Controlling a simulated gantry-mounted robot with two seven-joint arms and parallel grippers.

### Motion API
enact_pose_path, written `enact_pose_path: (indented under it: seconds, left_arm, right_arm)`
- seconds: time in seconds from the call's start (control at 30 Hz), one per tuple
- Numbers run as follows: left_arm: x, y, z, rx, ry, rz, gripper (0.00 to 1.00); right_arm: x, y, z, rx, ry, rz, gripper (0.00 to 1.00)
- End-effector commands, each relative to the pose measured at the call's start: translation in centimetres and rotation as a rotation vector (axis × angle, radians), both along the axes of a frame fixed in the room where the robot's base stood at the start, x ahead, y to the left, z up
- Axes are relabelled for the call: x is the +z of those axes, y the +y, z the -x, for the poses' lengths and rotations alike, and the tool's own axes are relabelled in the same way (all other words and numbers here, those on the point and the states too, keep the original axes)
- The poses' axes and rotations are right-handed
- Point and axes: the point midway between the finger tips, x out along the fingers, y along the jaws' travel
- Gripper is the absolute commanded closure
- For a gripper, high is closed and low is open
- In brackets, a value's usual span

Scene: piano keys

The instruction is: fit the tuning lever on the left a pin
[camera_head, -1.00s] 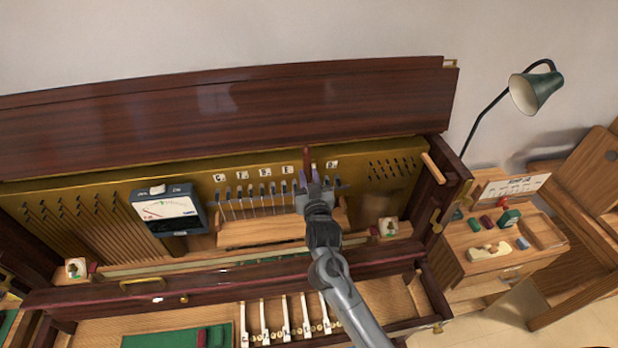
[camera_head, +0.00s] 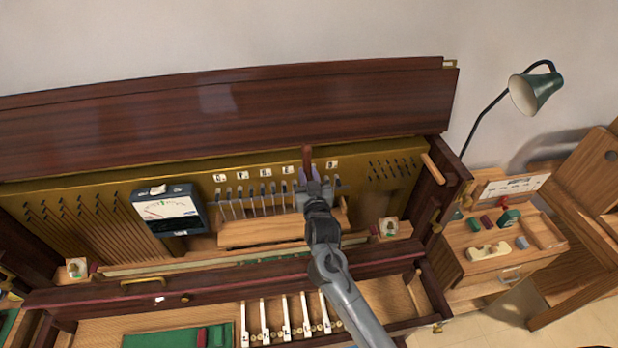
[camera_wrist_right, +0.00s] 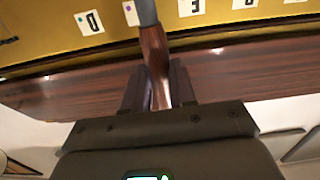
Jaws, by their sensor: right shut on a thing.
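The tuning lever (camera_head: 307,158) has a dark reddish wooden handle, which also shows in the right wrist view (camera_wrist_right: 155,55) with a grey shaft at its upper end. My right gripper (camera_head: 314,190) is shut on the lever, over the right part of the pin row. A row of pins (camera_head: 240,193) stands on the brass plate (camera_head: 350,165), under small white letter labels (camera_head: 220,178). The lever's working end and any contact with a pin are hidden. I cannot tell which pin is the left a pin. My left gripper is out of view.
A tuning meter (camera_head: 168,210) stands left of the labelled pins. A wooden rail (camera_head: 250,234) lies below them. The raised dark lid (camera_head: 230,105) is behind. The side table (camera_head: 470,240) with small items and a green lamp (camera_head: 535,90) are to the right.

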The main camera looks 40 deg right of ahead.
Motion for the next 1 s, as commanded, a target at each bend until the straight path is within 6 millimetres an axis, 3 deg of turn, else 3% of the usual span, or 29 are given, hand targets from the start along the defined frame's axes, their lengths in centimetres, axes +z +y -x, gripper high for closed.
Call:
enact_pose_path:
  seconds: [1.0]
  left_arm:
    - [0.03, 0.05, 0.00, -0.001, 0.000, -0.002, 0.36]
  right_arm:
    - [0.12, -0.61, -1.08, 0.000, -0.001, 0.002, 1.00]
